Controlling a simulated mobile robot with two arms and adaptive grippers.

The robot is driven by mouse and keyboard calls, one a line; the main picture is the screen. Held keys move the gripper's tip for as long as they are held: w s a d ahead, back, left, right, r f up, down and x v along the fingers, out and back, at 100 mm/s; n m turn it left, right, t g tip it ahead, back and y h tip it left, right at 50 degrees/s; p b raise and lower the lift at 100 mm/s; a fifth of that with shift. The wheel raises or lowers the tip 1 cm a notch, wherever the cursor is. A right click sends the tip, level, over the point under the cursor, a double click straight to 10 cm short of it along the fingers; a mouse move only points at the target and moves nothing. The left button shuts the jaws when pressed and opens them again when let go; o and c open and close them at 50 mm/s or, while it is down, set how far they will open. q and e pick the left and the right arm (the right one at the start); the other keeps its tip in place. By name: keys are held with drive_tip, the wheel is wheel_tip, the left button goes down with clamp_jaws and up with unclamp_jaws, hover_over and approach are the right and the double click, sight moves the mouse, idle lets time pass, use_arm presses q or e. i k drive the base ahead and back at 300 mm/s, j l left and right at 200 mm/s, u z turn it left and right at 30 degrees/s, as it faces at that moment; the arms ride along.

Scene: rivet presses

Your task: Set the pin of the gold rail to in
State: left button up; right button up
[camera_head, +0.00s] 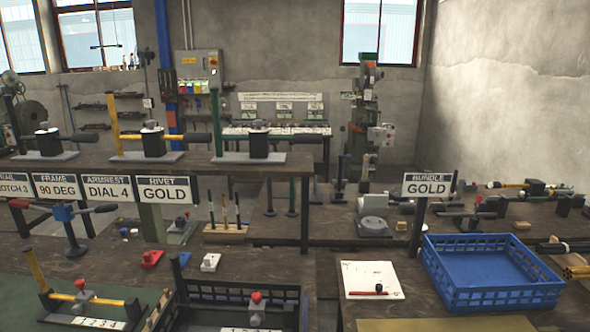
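A gold rail (105,301) lies low at the left on a dark green mat, with a gold post (36,271) rising at its left end. A grey block with a red-topped pin (80,285) sits on this rail, above a white numbered plate (97,323). I cannot tell from here whether the pin is in or out. A second gold rail (130,136) with a gold post and a black handle stands on the raised shelf, between a black one and a green one. Neither of my grippers is in view.
A blue crate (485,302) stands empty at right. A white sheet (370,280) with a red pen lies between. Label signs (168,189) stand behind the mat.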

sight(79, 284)
drive_tip(key=u, duration=1.35)
